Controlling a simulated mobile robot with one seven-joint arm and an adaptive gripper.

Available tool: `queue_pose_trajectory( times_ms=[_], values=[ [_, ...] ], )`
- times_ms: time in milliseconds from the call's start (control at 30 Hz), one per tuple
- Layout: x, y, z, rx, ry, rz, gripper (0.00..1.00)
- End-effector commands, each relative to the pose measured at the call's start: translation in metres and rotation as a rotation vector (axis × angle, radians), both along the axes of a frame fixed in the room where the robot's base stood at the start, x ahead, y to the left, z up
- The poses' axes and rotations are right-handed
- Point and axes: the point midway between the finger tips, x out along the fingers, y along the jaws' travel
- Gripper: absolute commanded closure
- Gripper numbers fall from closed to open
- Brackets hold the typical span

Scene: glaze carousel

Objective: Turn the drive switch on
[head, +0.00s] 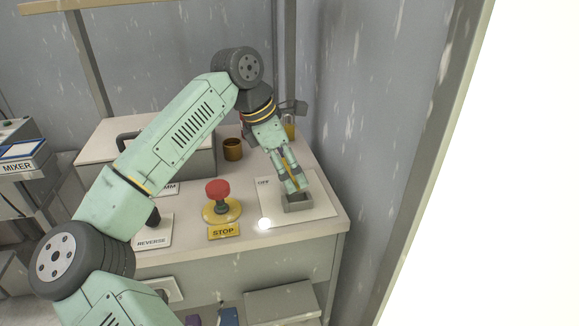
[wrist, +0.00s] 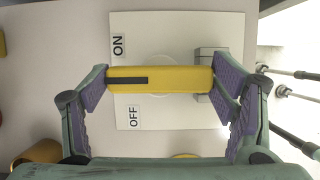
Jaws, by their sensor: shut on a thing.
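The drive switch's yellow handle (wrist: 150,84), with a black stripe, lies crosswise between the purple finger pads of my gripper (wrist: 162,80). The pads press on its two ends. Behind it is a white plate (wrist: 185,28) with an ON label (wrist: 118,46) above and an OFF label (wrist: 133,117) below, both towards the left. The handle's striped end lies between the two labels. A grey block (wrist: 204,56) is on the plate behind the handle's right end. In the head view my gripper (head: 292,181) points down over the plate (head: 322,209); the handle is mostly hidden there.
A red STOP button (head: 217,189) stands on the bench left of the plate. A brown cup (head: 233,149) and a padlock-like yellow item (head: 290,127) stand behind. A wall (head: 350,110) rises close on the right. A REVERSE label (head: 152,243) is further left.

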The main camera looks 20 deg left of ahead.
Motion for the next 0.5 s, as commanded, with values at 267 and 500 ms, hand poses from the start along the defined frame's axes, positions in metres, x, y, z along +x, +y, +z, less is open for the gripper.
queue_pose_trajectory(
  times_ms=[267, 500],
  values=[
    [0.0, 0.0001, 0.0007, 0.002, -0.003, -0.004, 0.14],
    [-0.0001, 0.0002, 0.0002, 0.001, -0.002, -0.002, 0.02]
  ],
)
